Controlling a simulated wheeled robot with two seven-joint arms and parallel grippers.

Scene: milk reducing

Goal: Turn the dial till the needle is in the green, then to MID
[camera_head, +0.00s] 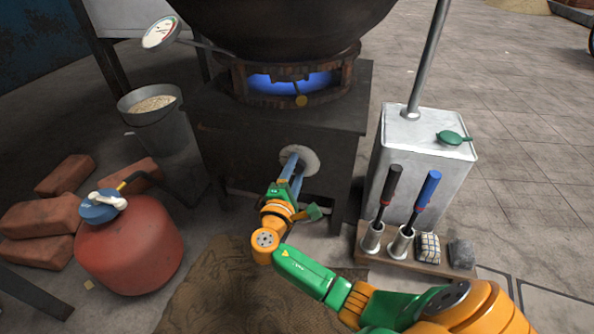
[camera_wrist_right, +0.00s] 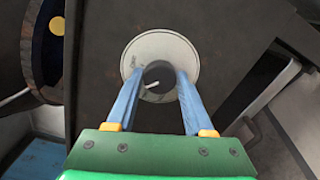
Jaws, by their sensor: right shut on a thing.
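The dial is a dark round knob (camera_wrist_right: 158,72) on a white disc (camera_wrist_right: 162,48) on the dark stove box's front; the disc also shows in the head view (camera_head: 311,163). My right gripper (camera_wrist_right: 159,78) is shut on the knob, one blue finger on each side. It also shows in the head view (camera_head: 292,160), reaching in from below. A white mark on the knob points to the lower left in the wrist view. The round gauge (camera_head: 160,32) hangs by the pot at upper left; its needle is too small to read surely. Disc labels are unreadable. My left gripper is not in view.
A blue flame (camera_head: 290,82) burns under the big dark pot (camera_head: 280,22). A red gas cylinder (camera_head: 130,250) and bricks (camera_head: 42,218) stand left. A bucket (camera_head: 160,125) stands beside the stove. A metal can (camera_head: 425,150) and a rack with two handled tools (camera_head: 400,262) stand right.

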